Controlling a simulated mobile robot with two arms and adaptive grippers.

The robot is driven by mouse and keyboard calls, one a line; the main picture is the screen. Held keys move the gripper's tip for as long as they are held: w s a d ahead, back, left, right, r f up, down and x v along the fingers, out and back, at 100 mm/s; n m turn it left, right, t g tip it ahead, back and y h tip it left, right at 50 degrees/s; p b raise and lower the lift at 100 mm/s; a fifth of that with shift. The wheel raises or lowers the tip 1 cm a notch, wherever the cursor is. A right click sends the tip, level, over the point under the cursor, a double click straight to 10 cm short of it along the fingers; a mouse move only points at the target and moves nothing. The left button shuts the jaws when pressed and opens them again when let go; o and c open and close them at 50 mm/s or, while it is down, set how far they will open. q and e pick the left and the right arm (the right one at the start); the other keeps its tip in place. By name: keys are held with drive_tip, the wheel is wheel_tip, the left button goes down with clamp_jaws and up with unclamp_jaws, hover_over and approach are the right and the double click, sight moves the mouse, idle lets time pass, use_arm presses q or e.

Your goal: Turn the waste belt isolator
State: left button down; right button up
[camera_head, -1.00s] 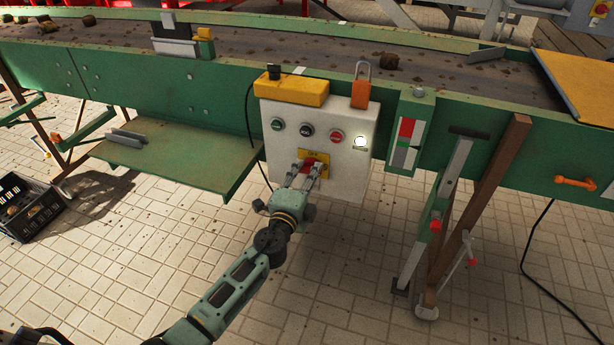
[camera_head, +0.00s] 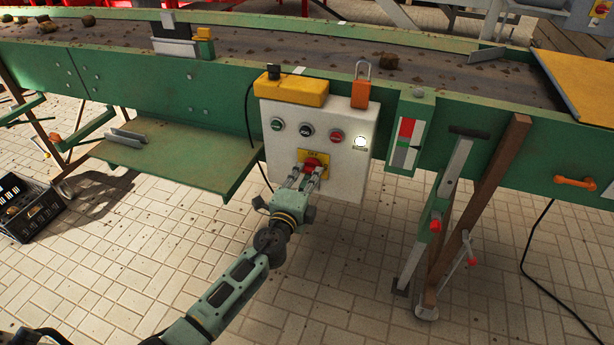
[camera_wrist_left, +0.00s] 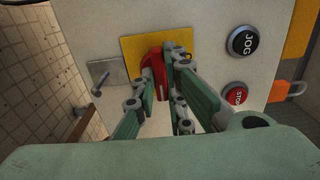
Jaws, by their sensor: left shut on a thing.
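The waste belt isolator is a red rotary handle (camera_head: 314,163) on a yellow plate (camera_head: 323,170), low on the front of a white control box (camera_head: 355,180). My left gripper (camera_head: 309,174) reaches it from below, its fingers closed around the handle. In the left wrist view the red handle (camera_wrist_left: 153,77) sits between the fingertips (camera_wrist_left: 165,70) in front of the yellow plate (camera_wrist_left: 132,52). The fingers partly hide the handle and plate. My right gripper is not in view.
Green, black and red buttons (camera_head: 306,130) and a lit white lamp (camera_head: 361,141) sit above the isolator. An orange padlock (camera_head: 361,92) stands on the box's top edge. A green shelf (camera_head: 180,155) juts out at left. A black crate (camera_head: 33,208) stands on the floor.

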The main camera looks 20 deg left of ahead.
use_arm(q)
drive_tip(key=c, duration=1.8)
unclamp_jaws()
drive_tip(key=s, duration=1.2)
drive_tip(key=shift+a, duration=0.2)
